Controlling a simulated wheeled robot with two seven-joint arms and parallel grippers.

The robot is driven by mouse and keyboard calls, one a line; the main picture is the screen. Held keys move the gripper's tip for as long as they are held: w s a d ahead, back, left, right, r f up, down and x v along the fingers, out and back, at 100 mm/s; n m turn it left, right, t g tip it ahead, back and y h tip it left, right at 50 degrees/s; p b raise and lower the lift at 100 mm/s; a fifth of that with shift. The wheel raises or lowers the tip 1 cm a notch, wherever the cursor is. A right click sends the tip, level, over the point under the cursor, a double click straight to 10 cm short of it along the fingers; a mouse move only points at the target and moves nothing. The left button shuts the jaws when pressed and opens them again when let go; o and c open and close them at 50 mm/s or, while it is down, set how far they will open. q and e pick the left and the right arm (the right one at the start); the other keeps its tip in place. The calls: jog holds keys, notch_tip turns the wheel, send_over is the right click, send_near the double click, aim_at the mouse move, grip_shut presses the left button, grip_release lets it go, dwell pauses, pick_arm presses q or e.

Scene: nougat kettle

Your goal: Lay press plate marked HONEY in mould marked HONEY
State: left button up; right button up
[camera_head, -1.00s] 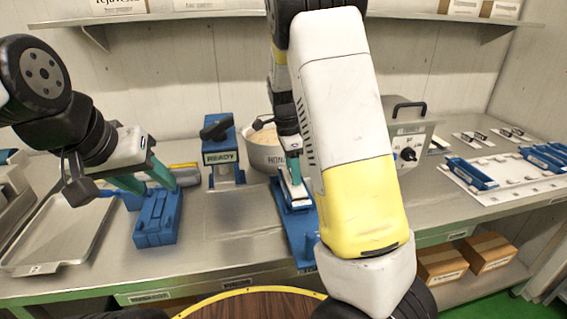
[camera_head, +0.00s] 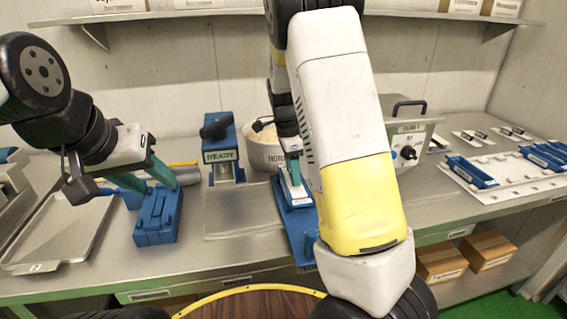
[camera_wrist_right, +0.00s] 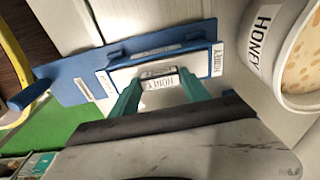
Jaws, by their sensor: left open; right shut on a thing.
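In the right wrist view, my right gripper (camera_wrist_right: 160,88) is shut on a small press plate (camera_wrist_right: 158,73) with a label reading HONEY upside down. The plate is at the pale inner area of a long blue mould (camera_wrist_right: 130,48), whose end label appears to read HONEY. I cannot tell whether the plate rests on the mould's floor. In the head view, the blue mould (camera_head: 302,238) is partly hidden by my right arm, and my right gripper (camera_head: 294,178) is over it. My left gripper (camera_head: 147,180) is open, its teal fingers by a blue block (camera_head: 156,220).
A kettle marked HONEY (camera_head: 266,152) stands behind the mould, close to it in the right wrist view (camera_wrist_right: 290,55). A blue stand marked READY (camera_head: 221,152) is left of it. A tray (camera_head: 60,235) lies at left. A dial box (camera_head: 408,135) and white rack (camera_head: 505,172) are at right.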

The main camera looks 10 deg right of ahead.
jog(key=o, duration=1.9)
jog(key=shift+r, duration=0.1)
jog(key=shift+r, duration=3.9)
